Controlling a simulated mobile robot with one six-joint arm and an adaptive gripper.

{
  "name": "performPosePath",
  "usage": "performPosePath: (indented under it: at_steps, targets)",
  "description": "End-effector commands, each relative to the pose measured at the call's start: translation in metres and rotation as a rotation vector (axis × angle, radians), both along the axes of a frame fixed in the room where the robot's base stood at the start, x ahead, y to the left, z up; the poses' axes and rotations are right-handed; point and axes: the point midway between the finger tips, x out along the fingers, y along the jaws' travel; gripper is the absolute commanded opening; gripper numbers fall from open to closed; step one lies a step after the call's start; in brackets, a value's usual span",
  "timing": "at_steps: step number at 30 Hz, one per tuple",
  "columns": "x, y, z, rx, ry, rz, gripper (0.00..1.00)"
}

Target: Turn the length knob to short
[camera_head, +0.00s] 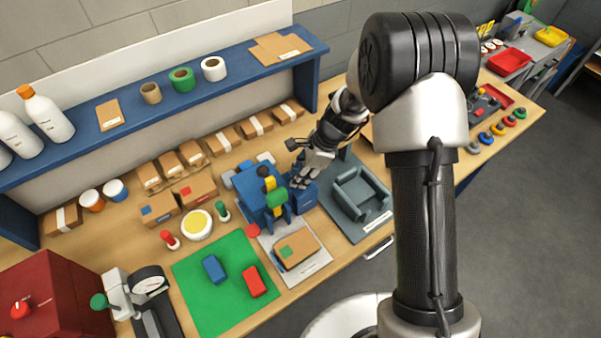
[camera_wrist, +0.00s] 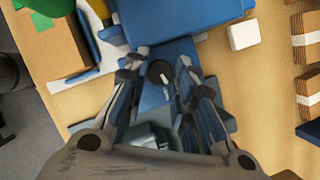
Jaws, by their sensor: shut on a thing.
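The length knob (camera_wrist: 157,70) is a small black round knob with a pale pointer mark, on a blue housing (camera_wrist: 166,50). Small pale lettering beside it is too small to read. My gripper (camera_wrist: 157,66) is over the housing, its two fingers on either side of the knob and closed on it. In the head view my gripper (camera_head: 301,178) reaches down to the right side of the blue machine (camera_head: 253,194). The knob is hidden there behind the fingers. I cannot tell which setting the pointer is on.
A grey tray-like fixture (camera_head: 361,193) stands right of the machine. A cardboard stack (camera_head: 297,247) lies in front of it. A green mat (camera_head: 206,302) with a blue block (camera_head: 214,269) and a red block (camera_head: 254,282) is at the front left. Boxes line the back.

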Motion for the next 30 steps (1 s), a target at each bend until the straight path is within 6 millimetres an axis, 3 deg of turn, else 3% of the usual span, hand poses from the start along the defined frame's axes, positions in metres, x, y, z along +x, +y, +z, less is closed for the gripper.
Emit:
performPosePath:
  at_steps: [13,30]
  targets:
    - [0.003,0.0006,0.0005,0.0,-0.001,0.245,0.0]
    - [0.0033,0.0006,0.0004,0.0,-0.002,0.289,0.0]
